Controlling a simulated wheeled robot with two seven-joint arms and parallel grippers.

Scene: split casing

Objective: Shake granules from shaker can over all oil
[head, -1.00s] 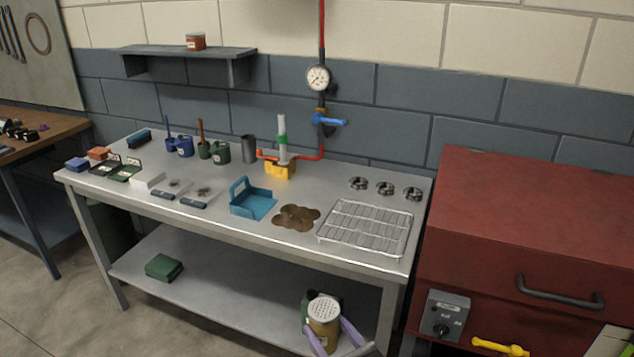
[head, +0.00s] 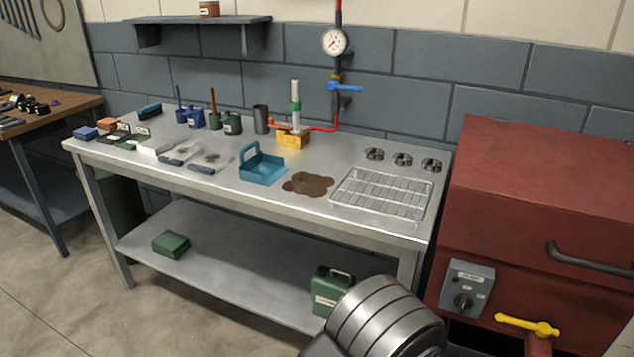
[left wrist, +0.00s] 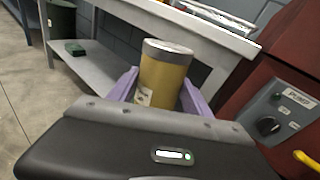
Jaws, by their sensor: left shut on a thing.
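The shaker can (left wrist: 165,72), tan with a grey metal top, shows in the left wrist view. My left gripper (left wrist: 164,92), with pale purple fingers, is shut on it, one finger at each side. The can looks roughly upright, in front of the bench's lower part. Neither can nor gripper fingers show in the head view. The oil (head: 308,185) is a brown, lobed puddle on the bench top (head: 240,196), between the blue tray and the wire rack. No granules can be made out on it. My right gripper is not in view.
The blue tray (head: 262,167) stands left of the oil, the wire rack (head: 383,193) right of it. A yellow block (head: 293,141) with an upright tube stands behind. A green canister (head: 331,291) stands on the lower shelf. A red cabinet (head: 545,215) is at the right.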

